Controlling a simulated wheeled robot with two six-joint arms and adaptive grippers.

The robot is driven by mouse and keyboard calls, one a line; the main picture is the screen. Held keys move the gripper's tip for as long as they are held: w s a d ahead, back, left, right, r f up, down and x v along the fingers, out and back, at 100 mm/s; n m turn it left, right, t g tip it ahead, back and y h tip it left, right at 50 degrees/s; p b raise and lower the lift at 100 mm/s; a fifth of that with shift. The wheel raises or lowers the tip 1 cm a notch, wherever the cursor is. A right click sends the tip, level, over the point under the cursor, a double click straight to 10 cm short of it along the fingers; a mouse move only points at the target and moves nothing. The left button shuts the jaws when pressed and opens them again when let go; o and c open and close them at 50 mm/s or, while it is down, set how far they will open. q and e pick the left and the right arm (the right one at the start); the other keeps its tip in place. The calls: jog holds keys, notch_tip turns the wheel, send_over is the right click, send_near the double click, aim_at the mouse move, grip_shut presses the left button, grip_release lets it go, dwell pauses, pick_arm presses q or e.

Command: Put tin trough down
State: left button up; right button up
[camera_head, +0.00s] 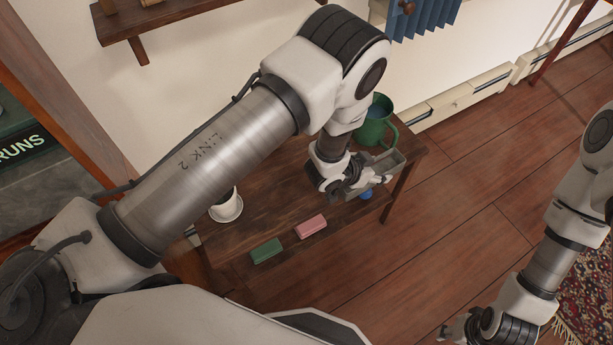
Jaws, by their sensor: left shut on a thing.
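The tin trough (392,160) is a small grey open box near the right end of the dark wooden table (270,222). My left gripper (372,182) is shut on the trough at its near side. The gripper and wrist hide part of it. I cannot tell whether the trough touches the tabletop. My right gripper (450,334) is low at the bottom edge, away from the table; its fingers are too small and cut off to judge.
A green mug (374,128) stands just behind the trough. A blue object (366,195) shows below my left gripper. A pink block (311,226) and a green block (266,251) lie along the front. A white pot on a saucer (228,210) stands at the left.

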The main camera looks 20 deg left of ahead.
pick_arm(q)
jog(key=a+f+b, duration=0.1)
jog(key=b, duration=0.2)
jog(key=a+b, duration=0.1)
jog(key=b, duration=0.2)
jog(key=shift+s+f, duration=0.25)
jog(key=shift+f, duration=0.15)
jog(key=s+a, duration=0.1)
jog(key=a, duration=0.3)
jog(key=s+a+b, duration=0.1)
jog(key=a, duration=0.3)
jog(key=s+a+b, duration=0.1)
jog(key=s+a, duration=0.1)
jog(key=a, duration=0.2)
jog(key=shift+a, duration=0.3)
notch_tip(320, 180, down, 4)
jog(key=b, duration=0.4)
jog(key=shift+s+r, duration=0.15)
jog(key=shift+r, duration=0.2)
jog(key=shift+f, duration=0.15)
jog(key=o, duration=1.4)
